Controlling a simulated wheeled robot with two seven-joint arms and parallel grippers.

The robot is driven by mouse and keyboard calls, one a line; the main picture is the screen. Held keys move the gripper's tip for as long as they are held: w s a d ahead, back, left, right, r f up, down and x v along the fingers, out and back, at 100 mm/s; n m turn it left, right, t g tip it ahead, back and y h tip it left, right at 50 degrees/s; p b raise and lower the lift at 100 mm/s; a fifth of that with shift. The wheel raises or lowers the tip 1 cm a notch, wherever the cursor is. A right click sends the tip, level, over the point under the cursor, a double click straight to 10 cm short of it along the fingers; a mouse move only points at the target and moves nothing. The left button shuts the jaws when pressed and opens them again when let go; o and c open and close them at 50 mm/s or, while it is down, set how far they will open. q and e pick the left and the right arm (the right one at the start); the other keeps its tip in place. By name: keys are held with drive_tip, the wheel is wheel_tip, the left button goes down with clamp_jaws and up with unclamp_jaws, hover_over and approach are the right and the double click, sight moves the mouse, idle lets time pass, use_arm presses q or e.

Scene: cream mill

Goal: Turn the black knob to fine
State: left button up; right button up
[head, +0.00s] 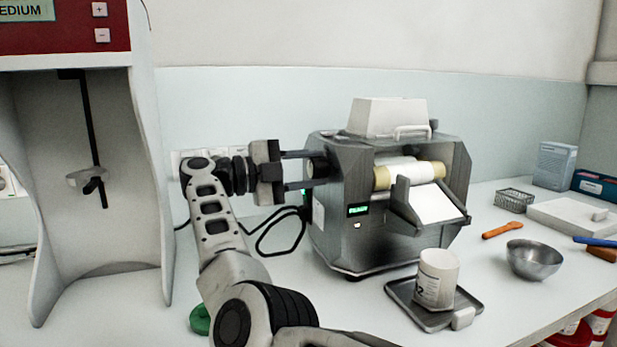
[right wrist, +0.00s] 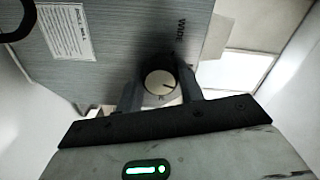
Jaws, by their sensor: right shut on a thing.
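The three-roll mill (head: 390,240) is a grey metal machine on the bench, with pale rollers, a sloping apron and a small green-lit display. Its black knob (head: 318,166) sits on its left side wall. My right gripper (head: 306,170) reaches it from the left, one finger above and one below. In the right wrist view, the knob (right wrist: 160,84) has a pale round face with a dark mark pointing right. The fingers press on both sides of it. My left gripper is not in view.
A white jar (head: 437,277) stands on a dark tray (head: 452,319) in front of the mill. A metal bowl (head: 535,259), an orange spatula (head: 502,230) and a wire basket (head: 514,201) lie to the right. A red-topped mixer stand (head: 150,200) is at left. A black cable (head: 275,240) loops behind my arm.

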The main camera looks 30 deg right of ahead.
drive_tip(key=m+b, duration=0.1)
drive_tip(key=m, duration=0.3)
drive_tip(key=shift+f+m+b, duration=0.1)
drive_tip(key=shift+m+b, duration=0.7)
drive_tip(key=shift+m, duration=1.4)
drive_tip(key=o, duration=1)
